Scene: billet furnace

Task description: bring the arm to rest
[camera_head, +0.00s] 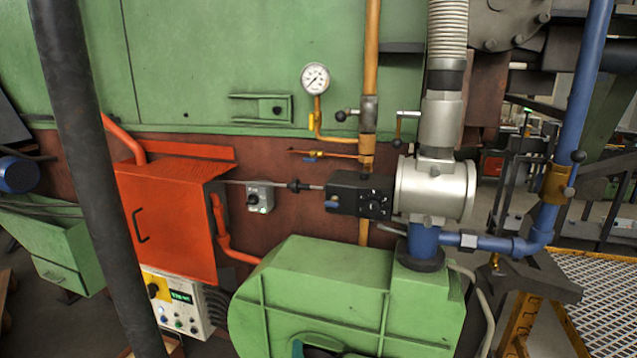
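My gripper is not in view in the head camera view, and I cannot identify any link of my arm with certainty. The arm's pose cannot be told from this picture. The furnace's green side wall (190,60) fills the upper left, with a rust-brown band below it. In front of it a green blower housing (340,300) stands at the bottom centre. A silver round valve body (435,190) with a black actuator box (360,194) sits above the housing.
A dark thick pipe (90,170) crosses the left side. An orange cabinet (170,220) stands behind it, above a control box (180,305). A pressure gauge (315,79) sits beside an orange vertical pipe (371,50). A blue pipe (580,100) and metal grating (600,290) are at right.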

